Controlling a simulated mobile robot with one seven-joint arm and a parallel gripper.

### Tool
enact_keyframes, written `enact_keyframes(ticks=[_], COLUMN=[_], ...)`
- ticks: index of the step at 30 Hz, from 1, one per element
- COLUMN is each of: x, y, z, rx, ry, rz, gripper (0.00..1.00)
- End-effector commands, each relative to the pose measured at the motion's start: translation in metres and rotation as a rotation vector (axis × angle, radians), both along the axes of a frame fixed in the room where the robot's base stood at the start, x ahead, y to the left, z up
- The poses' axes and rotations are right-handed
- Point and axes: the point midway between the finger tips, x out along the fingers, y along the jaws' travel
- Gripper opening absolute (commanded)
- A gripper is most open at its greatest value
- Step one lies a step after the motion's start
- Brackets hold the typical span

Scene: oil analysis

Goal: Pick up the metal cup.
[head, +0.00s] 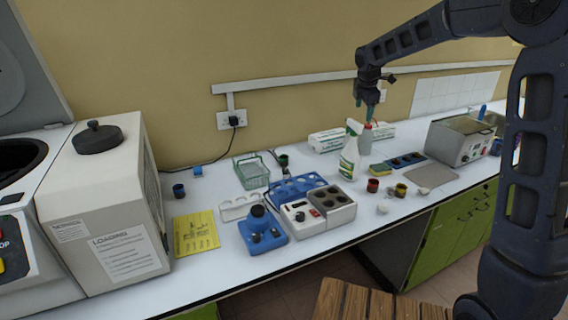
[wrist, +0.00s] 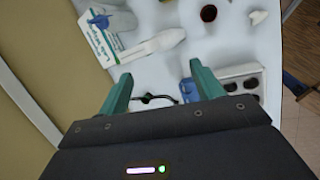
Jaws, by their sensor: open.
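Several small cups stand on the white bench in the head view: a red one (head: 372,185), a dark one with a yellowish band (head: 400,190), a dark blue one (head: 179,191) and a dark green one (head: 283,160). I cannot tell which is the metal cup. A dark red cup (wrist: 208,13) shows at the top of the wrist view, beyond my fingertips. My gripper (head: 366,112) hangs above the back of the bench, over the spray bottle area, with green fingers. In the wrist view my gripper (wrist: 160,73) is open and empty, apart from every cup.
A heating block with wells (head: 318,212), blue rack (head: 292,187) and blue device (head: 262,232) crowd the middle. A grey machine (head: 458,142) stands right. A grey mat (head: 431,174) lies bare.

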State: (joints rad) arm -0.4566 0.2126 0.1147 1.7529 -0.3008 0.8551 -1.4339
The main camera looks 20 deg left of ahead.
Motion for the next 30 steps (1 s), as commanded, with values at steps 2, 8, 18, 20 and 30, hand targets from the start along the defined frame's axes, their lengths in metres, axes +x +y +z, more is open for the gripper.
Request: enact_keyframes(ticks=[2,8,18,20,30], x=[0.012,0.035,0.05,0.051,0.043], y=[0.031,0.104,0.231,0.252,0.324], z=[-0.016,-0.054,-0.135,-0.151,-0.209], rx=[-0.036,-0.125,-0.271,-0.296,-0.384], ry=[0.001,-0.004,-0.023,-0.029,-0.05], rz=[0.105,0.366,0.806,0.881,1.146], gripper=[0.66,0.66,0.66,0.66,0.66])
